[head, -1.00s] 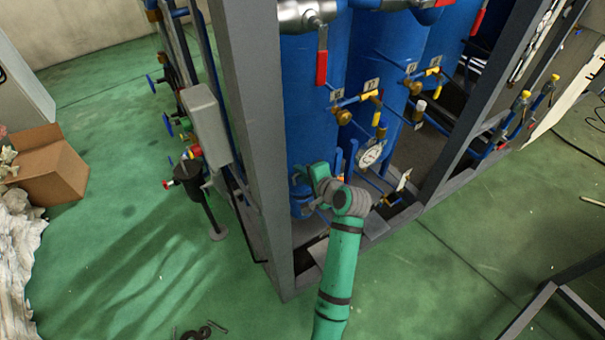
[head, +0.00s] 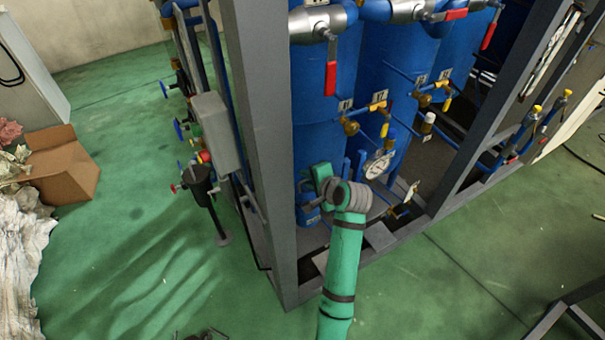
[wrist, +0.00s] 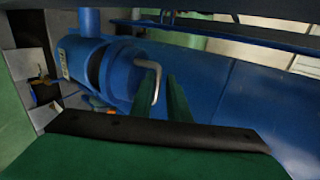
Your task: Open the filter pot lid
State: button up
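The filter pot (wrist: 85,58) is a blue cylinder lying sideways in the left half of the wrist view. Its round blue lid (wrist: 121,80) faces right, with a bent grey metal handle (wrist: 149,78) on it.
A grey frame post (head: 262,150) stands close left of my arm. Blue tanks (head: 318,110) rise behind it. A pressure gauge (head: 378,166) and yellow-handled valves (head: 378,106) are to the right. Green floor is open in front of the frame.

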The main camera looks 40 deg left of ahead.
jog(key=shift+r, duration=0.1)
jog(key=v, duration=1)
jog(key=shift+d, duration=0.35)
jog(key=shift+r, duration=0.1)
